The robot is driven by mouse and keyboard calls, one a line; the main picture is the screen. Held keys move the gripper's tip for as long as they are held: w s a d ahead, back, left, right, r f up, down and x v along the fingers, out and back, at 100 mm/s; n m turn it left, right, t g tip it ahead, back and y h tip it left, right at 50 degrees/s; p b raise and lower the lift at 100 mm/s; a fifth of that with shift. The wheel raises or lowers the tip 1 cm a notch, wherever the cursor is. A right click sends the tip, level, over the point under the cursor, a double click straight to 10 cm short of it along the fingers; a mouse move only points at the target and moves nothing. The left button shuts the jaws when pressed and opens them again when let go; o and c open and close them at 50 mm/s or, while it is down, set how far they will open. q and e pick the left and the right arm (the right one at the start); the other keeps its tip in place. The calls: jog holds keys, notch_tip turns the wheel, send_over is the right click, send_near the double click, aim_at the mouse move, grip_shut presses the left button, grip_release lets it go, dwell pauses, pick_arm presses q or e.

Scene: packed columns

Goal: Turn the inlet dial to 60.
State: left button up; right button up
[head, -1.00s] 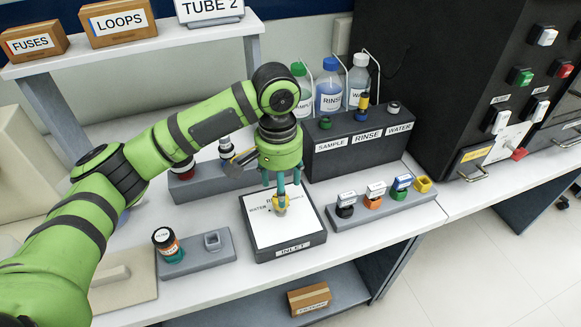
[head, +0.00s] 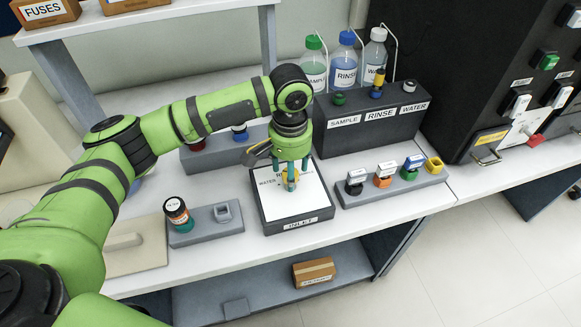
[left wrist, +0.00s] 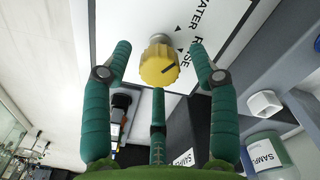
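The inlet dial (left wrist: 160,64) is a yellow ribbed knob with a dark line on its face, on a silver stem. The line slants toward the RINSE lettering in the left wrist view. It stands on the white top of the INLET box (head: 324,215), marked with words such as WATER and RINSE; I see no 60. In the head view the dial (head: 291,183) is partly hidden by fingers. My left gripper (head: 290,177) points down over it. In the left wrist view its three teal fingers (left wrist: 160,82) are spread around the knob, with gaps. My right gripper is out of view.
A black block (head: 367,138) labelled SAMPLE, RINSE and WATER, with bottles behind, stands behind right. A grey rack (head: 350,200) with coloured pieces is right of the box. A grey holder (head: 205,233) with an orange-and-black jar (head: 177,213) is left.

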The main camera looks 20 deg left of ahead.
pick_arm(q)
jog(key=c, duration=1.1)
jog(key=shift+r, duration=0.1)
jog(key=shift+r+m+p, duration=0.1)
jog(key=shift+m+p, duration=0.2)
jog(key=shift+p, duration=0.3)
jog(key=m+p, duration=0.6)
jog(key=p, duration=0.2)
jog(key=shift+r, duration=0.15)
jog(key=m+p, duration=0.2)
jog(key=shift+m, duration=0.3)
jog(key=shift+d+f+m+p, duration=0.1)
jog(key=shift+f+m+p, duration=0.1)
jog(key=shift+m+p, duration=0.75)
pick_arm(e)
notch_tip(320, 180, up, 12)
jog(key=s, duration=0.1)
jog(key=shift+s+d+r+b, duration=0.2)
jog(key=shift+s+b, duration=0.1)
pick_arm(q)
jog(key=shift+m, duration=0.45)
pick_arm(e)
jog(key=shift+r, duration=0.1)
pick_arm(q)
jog(key=o, duration=1.2)
